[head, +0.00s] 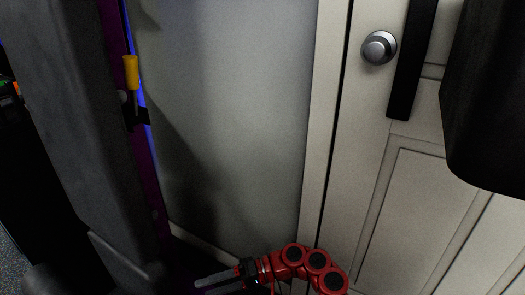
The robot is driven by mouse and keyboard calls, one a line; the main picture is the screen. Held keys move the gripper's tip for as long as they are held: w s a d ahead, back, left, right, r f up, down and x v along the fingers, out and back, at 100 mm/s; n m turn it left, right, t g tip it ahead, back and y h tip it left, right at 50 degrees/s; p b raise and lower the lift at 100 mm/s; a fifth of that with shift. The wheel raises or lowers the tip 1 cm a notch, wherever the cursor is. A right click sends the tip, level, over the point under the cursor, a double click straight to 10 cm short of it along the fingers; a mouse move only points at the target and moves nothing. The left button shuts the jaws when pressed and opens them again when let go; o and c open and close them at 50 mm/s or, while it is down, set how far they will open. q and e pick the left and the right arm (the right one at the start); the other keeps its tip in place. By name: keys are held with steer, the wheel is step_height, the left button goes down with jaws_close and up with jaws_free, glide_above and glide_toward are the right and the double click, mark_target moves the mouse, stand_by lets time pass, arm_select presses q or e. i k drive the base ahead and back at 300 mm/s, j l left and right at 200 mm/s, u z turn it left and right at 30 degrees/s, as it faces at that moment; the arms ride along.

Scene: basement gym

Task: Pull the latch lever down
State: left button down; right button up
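A lever with a yellow grip (131,72) is on a dark purple upright (122,50) at the upper left of the head view. Its grip points up, and a thin rod runs down from it to a small black bracket (137,117). I take this to be the latch lever. My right gripper (210,284), on a red arm coming in from the lower right, is at the bottom edge. Its two grey fingers point left and are apart with nothing seen between them. It is well below the lever and not touching it. My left gripper is not in view.
A large dark grey padded shape (70,120) fills the left side beside the upright. A plain grey wall (235,110) is in the middle. A cream door (420,215) with a round knob (379,48) is at right, partly covered by a black hanging shape (490,100).

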mark_target(130, 61)
steer(key=k, duration=1.2)
